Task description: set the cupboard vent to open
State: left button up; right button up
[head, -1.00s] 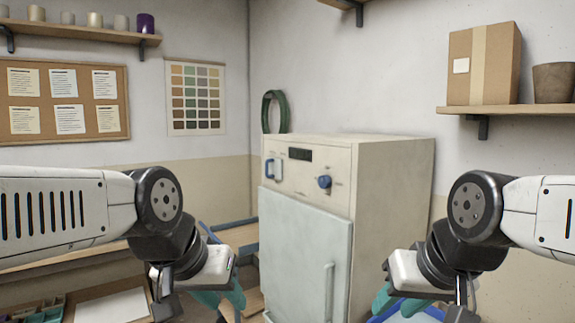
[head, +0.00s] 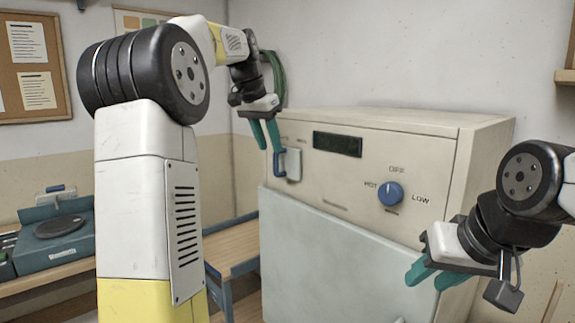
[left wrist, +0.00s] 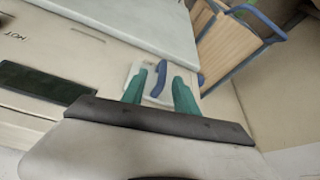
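The cream cupboard (head: 440,150) has a white vent plate (head: 293,165) with a blue handle (head: 277,165) at its upper left front. Small labels above the plate are too blurred to read. My left gripper (head: 268,148) is open, its teal fingers pointing down at the handle. In the left wrist view, the blue handle (left wrist: 158,78) shows between the two spread fingers (left wrist: 160,92), with the white plate behind. I cannot tell whether the fingers touch it. My right gripper (head: 435,278) is open and empty in front of the cupboard's right side.
A blue knob (head: 390,194) with OFF, HOT and LOW marks sits on the same panel, right of a dark display (head: 337,144). The pale cupboard door (head: 330,265) is below. A low wooden bench (head: 232,245) stands left. A green hoop (head: 277,78) hangs behind.

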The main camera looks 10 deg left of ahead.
aim_at(276, 171)
pick_arm(q)
jog(key=x, duration=0.4)
jog(key=w+x, duration=0.1)
jog(key=x, duration=0.3)
jog(key=shift+a, duration=0.15)
jog(key=shift+r, duration=0.1)
jog(key=shift+c, duration=0.5)
grip_shut()
dwell(0.7)
